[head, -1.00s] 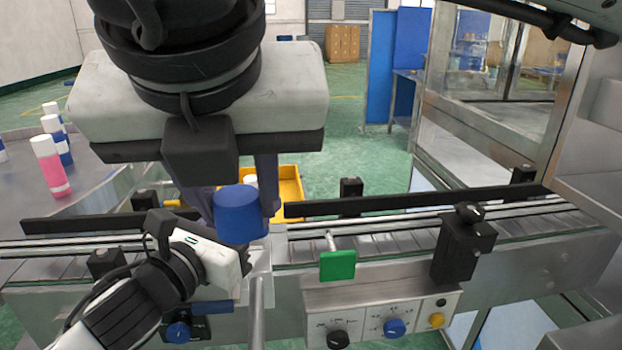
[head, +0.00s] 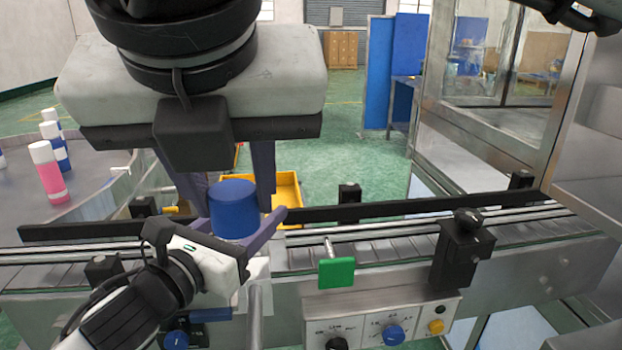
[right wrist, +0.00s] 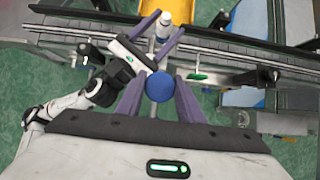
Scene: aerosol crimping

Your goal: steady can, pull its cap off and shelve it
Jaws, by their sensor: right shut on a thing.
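The blue cap (head: 233,210) is between the fingers of my right gripper (head: 228,195), which is shut on it above the conveyor; the right wrist view also shows the cap (right wrist: 159,88) at the fingertips. My left gripper (head: 238,220) reaches in from the lower left with its purple fingers spread. In the right wrist view, a white-topped can (right wrist: 164,19) shows between or just beyond the spread left fingers, with gaps beside it. The cap blocks much of that area in the head view.
The conveyor (head: 400,235) has black rails, a green paddle (head: 337,272) and a black post (head: 463,252). Several cans, including a pink one (head: 50,175), stand on the left table (head: 95,165). A yellow bin (head: 287,190) lies behind the conveyor. Machine framing stands at right.

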